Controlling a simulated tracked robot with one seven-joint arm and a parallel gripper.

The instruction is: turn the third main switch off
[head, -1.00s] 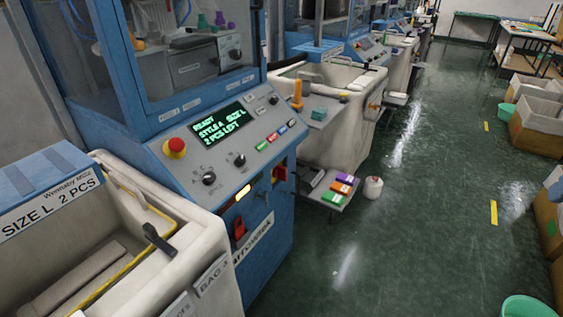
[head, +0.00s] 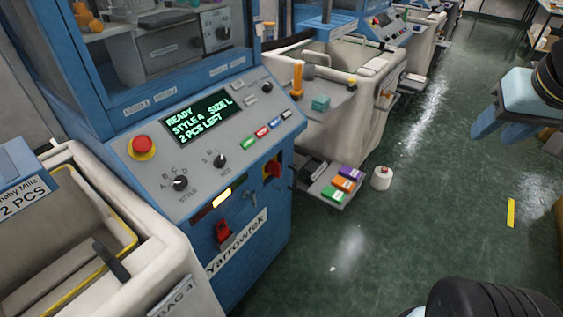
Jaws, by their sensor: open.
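The handle's on or off position is too small to tell. A separate red switch (head: 222,233) sits lower left, above the Yarrowtek label. The machine's display (head: 196,116) is lit and reads READY, STYLE A, SIZE L, 2 PCS LEFT. My gripper (head: 515,138) is at the upper right, open and empty, over the aisle, well away from both switches. Main switches on farther machines cannot be made out.
A cream bin (head: 150,258) stands at left, another (head: 350,115) beyond.

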